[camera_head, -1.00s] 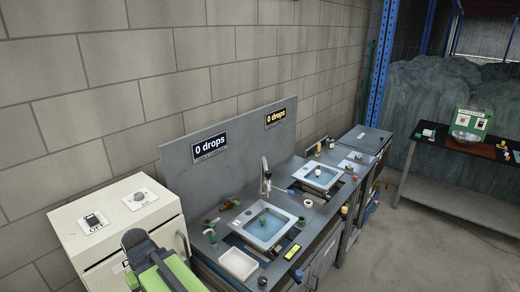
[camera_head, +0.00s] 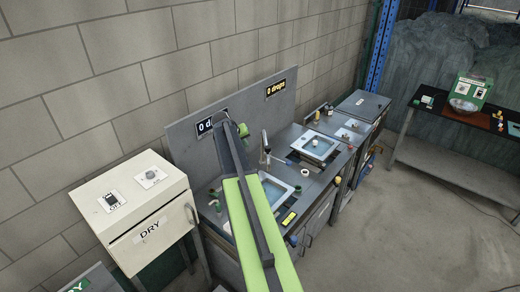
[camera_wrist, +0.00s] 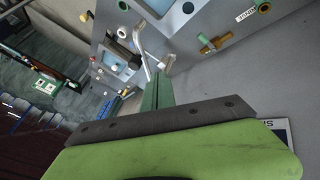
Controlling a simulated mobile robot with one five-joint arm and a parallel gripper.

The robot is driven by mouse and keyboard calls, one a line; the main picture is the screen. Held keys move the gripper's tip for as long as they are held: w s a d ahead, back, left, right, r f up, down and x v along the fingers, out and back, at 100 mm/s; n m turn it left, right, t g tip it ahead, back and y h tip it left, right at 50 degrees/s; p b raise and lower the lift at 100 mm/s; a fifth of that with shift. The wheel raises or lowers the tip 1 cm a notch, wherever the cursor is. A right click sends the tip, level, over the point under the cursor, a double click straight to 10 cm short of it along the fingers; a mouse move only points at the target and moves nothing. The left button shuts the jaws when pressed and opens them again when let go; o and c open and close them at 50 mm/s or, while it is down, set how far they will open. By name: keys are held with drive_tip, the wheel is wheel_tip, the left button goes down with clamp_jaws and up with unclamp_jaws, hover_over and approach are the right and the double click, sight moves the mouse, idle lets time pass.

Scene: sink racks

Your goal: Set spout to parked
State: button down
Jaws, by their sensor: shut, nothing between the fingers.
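The grey metal spout (camera_head: 266,148) stands at the back of the near sink (camera_head: 276,190) in the head view. In the wrist view the spout (camera_wrist: 143,52) is a bent pale pipe just beyond my gripper (camera_wrist: 158,80). The dark green fingers are together, with nothing seen between them. They point toward the spout; whether they touch it I cannot tell. A small white label (camera_wrist: 246,14) lies on the counter in the wrist view; its text is too small to read surely. In the head view my arm hides the left part of the near sink, and the fingertips cannot be made out.
Green and brass fittings (camera_wrist: 215,42) stand on the counter. A white DRY cabinet (camera_head: 130,205) stands at left. Open floor (camera_head: 400,230) lies right.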

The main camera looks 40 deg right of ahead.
drive_tip(key=d+f+b, duration=0.7)
drive_tip(key=d+b, duration=0.1)
drive_tip(key=d, duration=0.2)
drive_tip(key=shift+s+f, duration=0.3)
drive_tip(key=shift+f, duration=0.1)
